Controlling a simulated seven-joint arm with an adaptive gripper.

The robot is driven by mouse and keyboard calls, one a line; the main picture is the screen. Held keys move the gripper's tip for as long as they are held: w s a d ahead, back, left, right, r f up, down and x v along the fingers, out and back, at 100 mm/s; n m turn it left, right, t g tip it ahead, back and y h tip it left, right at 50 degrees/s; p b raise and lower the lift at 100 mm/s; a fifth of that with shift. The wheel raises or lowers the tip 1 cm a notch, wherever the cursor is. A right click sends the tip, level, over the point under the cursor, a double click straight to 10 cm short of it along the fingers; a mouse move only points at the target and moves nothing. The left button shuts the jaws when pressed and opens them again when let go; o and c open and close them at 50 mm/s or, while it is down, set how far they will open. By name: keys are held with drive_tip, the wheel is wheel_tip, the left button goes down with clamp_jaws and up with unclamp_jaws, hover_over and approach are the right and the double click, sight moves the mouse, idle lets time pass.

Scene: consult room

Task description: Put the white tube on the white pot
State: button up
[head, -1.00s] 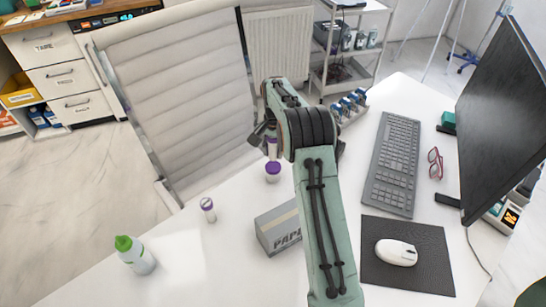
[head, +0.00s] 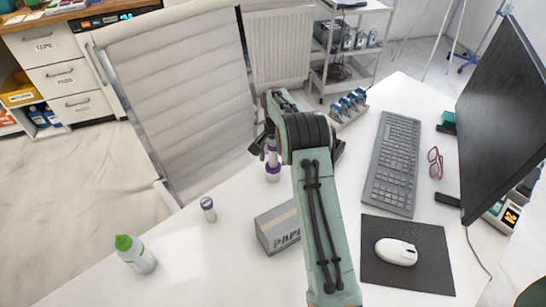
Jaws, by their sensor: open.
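A white pot with a purple lid (head: 273,174) stands upright on the white desk, just left of my arm. The white tube, a slim piece with purple on it (head: 272,154), is upright directly above the pot and appears to rest on its lid. My gripper (head: 267,143) is open around the upper part of the tube, largely hidden behind my own arm. Its left finger shows beside the tube. Whether the fingers still touch the tube cannot be seen.
A small white container with a purple band (head: 208,209), a green-capped bottle (head: 135,254) and a grey box (head: 278,228) stand nearby on the desk (head: 200,265). A keyboard (head: 392,165), mouse (head: 396,252) and monitor (head: 510,110) are right. A white chair (head: 180,95) stands behind.

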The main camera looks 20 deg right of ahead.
wheel_tip(320, 180, up, 11)
drive_tip(key=shift+r, duration=0.1)
drive_tip(key=shift+s+r, duration=0.1)
drive_tip(key=shift+r, duration=0.5)
drive_tip(key=s+a+r+n, duration=0.25)
drive_tip(key=s+r, duration=0.25)
drive_tip(key=s, duration=0.4)
drive_tip(key=s+a+r+n, duration=0.2)
drive_tip(key=s+a+r, duration=0.25)
drive_tip(key=s, duration=0.45)
drive_tip(key=s+a+f+n, duration=0.1)
drive_tip(key=s+f, duration=0.1)
drive_tip(key=s, duration=0.7)
drive_tip(key=s+a+f+n, duration=0.1)
drive_tip(key=s+f+n, duration=0.1)
drive_tip(key=s, duration=0.8)
drive_tip(key=shift+a+f+y, duration=0.15)
drive_tip(key=shift+y, duration=0.25)
